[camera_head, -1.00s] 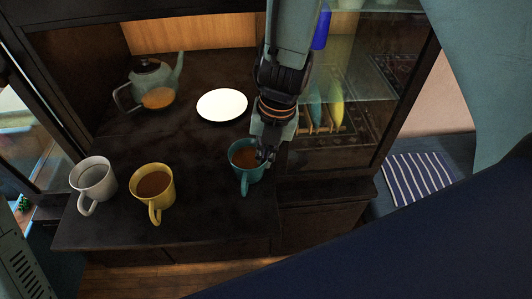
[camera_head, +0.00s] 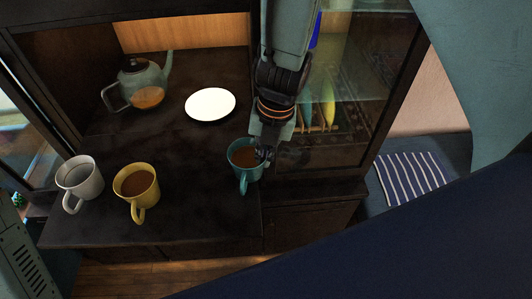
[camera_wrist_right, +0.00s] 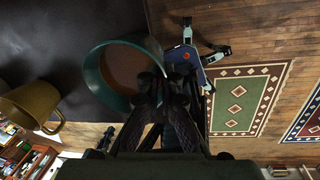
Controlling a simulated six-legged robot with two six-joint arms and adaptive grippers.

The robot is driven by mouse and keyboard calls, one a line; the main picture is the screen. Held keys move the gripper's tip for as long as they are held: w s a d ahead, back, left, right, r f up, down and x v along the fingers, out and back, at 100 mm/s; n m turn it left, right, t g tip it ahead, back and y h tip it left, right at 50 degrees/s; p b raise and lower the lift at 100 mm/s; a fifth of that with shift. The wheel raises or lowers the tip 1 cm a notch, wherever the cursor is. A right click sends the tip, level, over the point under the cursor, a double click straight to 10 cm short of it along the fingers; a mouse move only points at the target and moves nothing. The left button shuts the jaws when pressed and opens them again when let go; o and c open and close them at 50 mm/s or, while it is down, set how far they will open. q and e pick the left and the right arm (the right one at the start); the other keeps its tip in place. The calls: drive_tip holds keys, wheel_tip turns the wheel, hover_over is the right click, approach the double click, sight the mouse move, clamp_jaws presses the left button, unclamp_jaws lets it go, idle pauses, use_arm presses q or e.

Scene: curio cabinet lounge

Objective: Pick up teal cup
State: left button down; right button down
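The teal cup (camera_head: 245,179) holds brown liquid and stands upright near the front right edge of the dark counter (camera_head: 190,215). My right gripper (camera_head: 263,155) comes down from above at the right side of its rim. In the right wrist view, the fingers (camera_wrist_right: 163,88) are close together at the rim of the teal cup (camera_wrist_right: 92,75), shut on its wall. The fingers partly cover the rim. I cannot tell whether the cup's base touches the counter. My left gripper is not in view.
A yellow mug (camera_head: 137,187) and a grey-white mug (camera_head: 80,179) stand left on the counter. A white plate (camera_head: 210,104) and a teapot (camera_head: 146,84) lie behind. A glass-fronted cabinet (camera_head: 345,100) stands close at right. The counter between plate and mugs is clear.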

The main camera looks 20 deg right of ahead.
drive_tip(key=c, duration=2.1)
unclamp_jaws()
drive_tip(key=o, duration=0.7)
drive_tip(key=shift+c, duration=0.2)
drive_tip(key=shift+r, duration=0.1)
wheel_tip(320, 180, up, 12)
drive_tip(key=d, duration=0.1)
drive_tip(key=shift+s+d, duration=0.25)
drive_tip(key=shift+s, duration=0.05)
drive_tip(key=shift+c, duration=0.4)
